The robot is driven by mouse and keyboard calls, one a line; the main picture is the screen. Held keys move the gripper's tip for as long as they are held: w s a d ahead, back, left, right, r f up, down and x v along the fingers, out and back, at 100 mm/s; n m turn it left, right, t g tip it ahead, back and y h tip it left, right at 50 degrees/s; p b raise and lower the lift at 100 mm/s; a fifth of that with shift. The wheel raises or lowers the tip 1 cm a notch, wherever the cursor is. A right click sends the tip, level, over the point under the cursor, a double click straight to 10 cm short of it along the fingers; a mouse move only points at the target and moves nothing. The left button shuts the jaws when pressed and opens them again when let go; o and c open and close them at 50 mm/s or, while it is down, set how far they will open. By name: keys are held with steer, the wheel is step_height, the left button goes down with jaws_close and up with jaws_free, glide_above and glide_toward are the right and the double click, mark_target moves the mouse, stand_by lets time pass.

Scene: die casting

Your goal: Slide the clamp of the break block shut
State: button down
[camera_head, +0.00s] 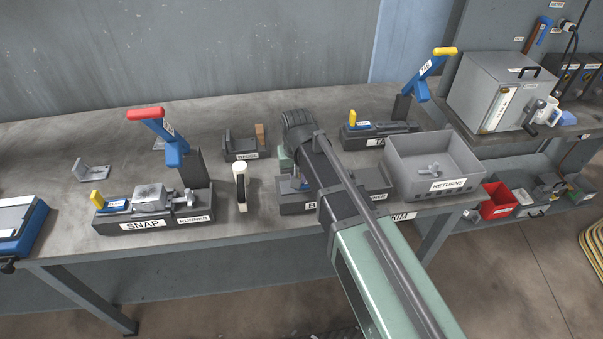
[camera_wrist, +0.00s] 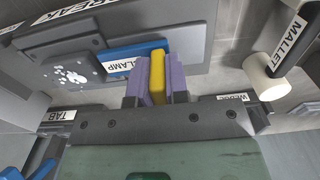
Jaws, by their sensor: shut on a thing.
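The break block (camera_wrist: 112,22), marked BREAK, fills the upper left of the wrist view. Its blue clamp (camera_wrist: 125,54) has a yellow grip (camera_wrist: 158,74). My gripper (camera_wrist: 154,78) is shut on that grip, one purple finger on each side. A grey piece with a white speckled face (camera_wrist: 70,76) sits at the left end of the clamp; I cannot tell whether they touch.
The snap block (camera_head: 155,222) is further left. The grey returns bin (camera_head: 432,160) is to the right.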

steer(key=shift+d, duration=0.15)
steer(key=c, duration=1.1)
jaws_free()
steer(key=shift+d, duration=0.15)
steer(key=shift+r, duration=0.1)
step_height(320, 180, up, 11)
steer(key=p, duration=1.1)
steer(key=shift+f, duration=0.2)
steer(key=s+d, duration=0.4)
steer(key=d, duration=0.2)
steer(key=s+d+m, duration=0.1)
steer(key=s+d, duration=0.3)
steer(key=d, duration=0.2)
steer(key=s+d+m, duration=0.1)
steer(key=s+d, duration=0.3)
steer(key=d, duration=0.2)
